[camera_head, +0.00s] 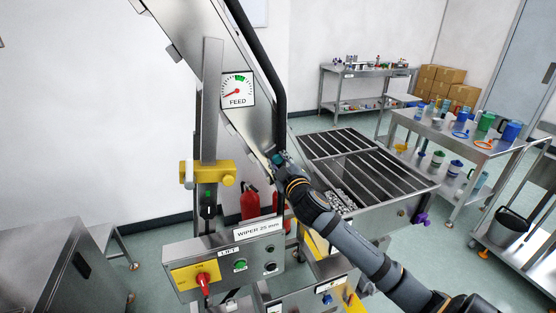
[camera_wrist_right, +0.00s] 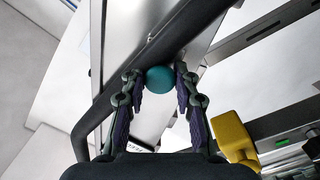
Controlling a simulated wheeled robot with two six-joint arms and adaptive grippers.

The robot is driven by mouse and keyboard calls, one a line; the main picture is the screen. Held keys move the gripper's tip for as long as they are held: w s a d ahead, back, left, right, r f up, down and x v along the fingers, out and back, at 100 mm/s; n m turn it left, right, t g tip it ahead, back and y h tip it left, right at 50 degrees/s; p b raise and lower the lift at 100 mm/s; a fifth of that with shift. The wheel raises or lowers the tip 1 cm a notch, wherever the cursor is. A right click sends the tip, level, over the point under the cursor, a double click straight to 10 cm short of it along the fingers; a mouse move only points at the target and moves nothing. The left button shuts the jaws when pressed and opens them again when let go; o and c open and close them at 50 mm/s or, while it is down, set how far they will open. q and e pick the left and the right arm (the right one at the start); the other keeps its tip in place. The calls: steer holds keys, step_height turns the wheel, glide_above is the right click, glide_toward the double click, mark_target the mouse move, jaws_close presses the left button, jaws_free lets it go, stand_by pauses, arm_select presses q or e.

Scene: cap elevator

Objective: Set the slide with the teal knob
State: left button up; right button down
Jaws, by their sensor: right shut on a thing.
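The teal knob (camera_wrist_right: 160,79) shows in the right wrist view as a round ball between the fingertips of my right gripper (camera_wrist_right: 158,88). The fingers are shut on it from both sides. In the head view my right gripper (camera_head: 281,160) is at the lower right side of the slanted metal chute, beside the black rail (camera_head: 277,80). The knob is mostly hidden there. A FEED dial (camera_head: 238,90) on the chute has a red needle pointing lower left and a green band at the top. My left gripper is not in view.
A yellow clamp (camera_head: 208,173) on an upright post stands left of my gripper. Below is a control box (camera_head: 225,262) with a red switch (camera_head: 203,281) and a WIPER 25 mm label. A slatted hopper (camera_head: 370,165) is at right, close to my arm.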

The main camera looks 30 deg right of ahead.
steer(key=c, duration=1.3)
jaws_free()
steer(key=shift+d+f, duration=0.1)
steer(key=shift+f, duration=0.15)
steer(key=o, duration=0.3)
steer(key=shift+w+d, duration=0.15)
steer(key=v, duration=0.7)
steer(key=shift+s, duration=0.25)
